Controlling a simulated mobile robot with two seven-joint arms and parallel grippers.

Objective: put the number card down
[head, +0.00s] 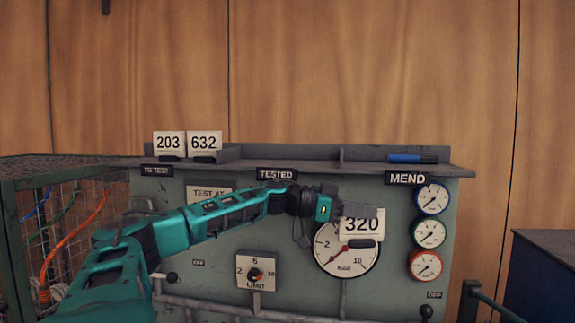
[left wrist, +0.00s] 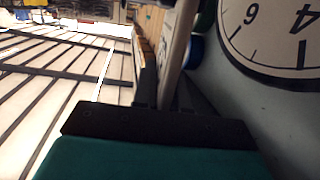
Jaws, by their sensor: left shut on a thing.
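The number card reading 320 (head: 361,224) is white with a dark foot and hangs in front of the large dial on the panel. My left gripper (head: 352,209) is shut on this card, below the shelf (head: 300,164). In the left wrist view the card (left wrist: 178,48) appears edge-on between the dark fingers (left wrist: 165,90). Two other cards, 203 (head: 169,142) and 632 (head: 205,142), stand upright on the shelf above the TO TEST label (head: 156,170). The TESTED (head: 276,174) and MEND (head: 407,178) labels are on the shelf's front edge. My right gripper is not in view.
A blue marker (head: 412,158) lies on the shelf above MEND. The shelf above TESTED looks clear. Small gauges (head: 431,198) line the panel's right side, and the large dial (head: 340,262) is behind the held card. A wire cage (head: 70,220) stands at left.

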